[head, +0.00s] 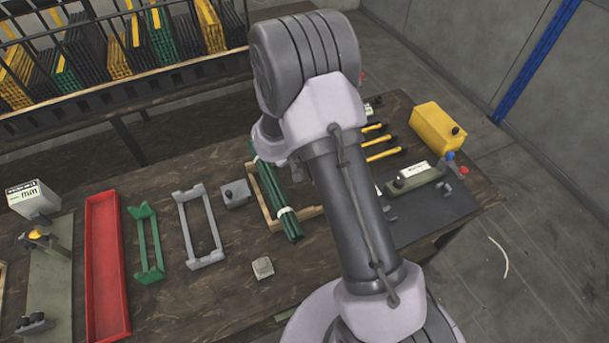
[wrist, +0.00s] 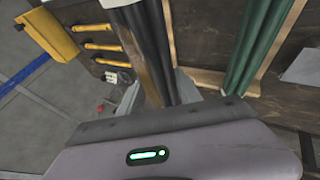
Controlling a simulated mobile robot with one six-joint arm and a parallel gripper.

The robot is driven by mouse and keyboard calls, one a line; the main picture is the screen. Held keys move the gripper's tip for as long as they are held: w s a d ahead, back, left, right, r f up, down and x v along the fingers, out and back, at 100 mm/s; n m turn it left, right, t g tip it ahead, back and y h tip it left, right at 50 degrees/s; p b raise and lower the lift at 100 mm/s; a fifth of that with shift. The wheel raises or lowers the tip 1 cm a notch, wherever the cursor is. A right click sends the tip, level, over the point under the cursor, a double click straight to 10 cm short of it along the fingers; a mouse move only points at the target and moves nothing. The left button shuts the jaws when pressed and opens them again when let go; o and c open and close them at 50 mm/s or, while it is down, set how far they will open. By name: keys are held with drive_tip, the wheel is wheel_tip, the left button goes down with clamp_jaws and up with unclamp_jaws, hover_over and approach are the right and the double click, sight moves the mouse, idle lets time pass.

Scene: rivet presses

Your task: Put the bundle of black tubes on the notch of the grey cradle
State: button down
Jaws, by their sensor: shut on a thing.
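The grey cradle (head: 216,229) stands on the dark table left of centre in the head view, with notched end pieces and nothing lying in it. In the wrist view, my gripper (wrist: 163,90) is shut on the bundle of black tubes (wrist: 158,40), which runs away from the fingers toward the top of the picture. In the head view my arm hides the gripper and the black tubes. The cradle cannot be made out in the wrist view. How high the bundle is above the table is unclear.
A green cradle (head: 151,248) and a red tray (head: 103,265) stand left of the grey cradle. A small grey block (head: 235,193) and green tubes (head: 272,195) in a wooden tray are to its right. A light block (head: 263,267) lies in front. Yellow-handled tools (head: 382,153) are farther right.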

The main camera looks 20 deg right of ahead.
wheel_tip(320, 180, down, 9)
drive_tip(key=b, duration=0.5)
drive_tip(key=shift+b, duration=0.3)
drive_tip(key=shift+f, duration=0.25)
drive_tip(key=shift+f, duration=0.25)
drive_tip(key=c, duration=0.8)
unclamp_jaws()
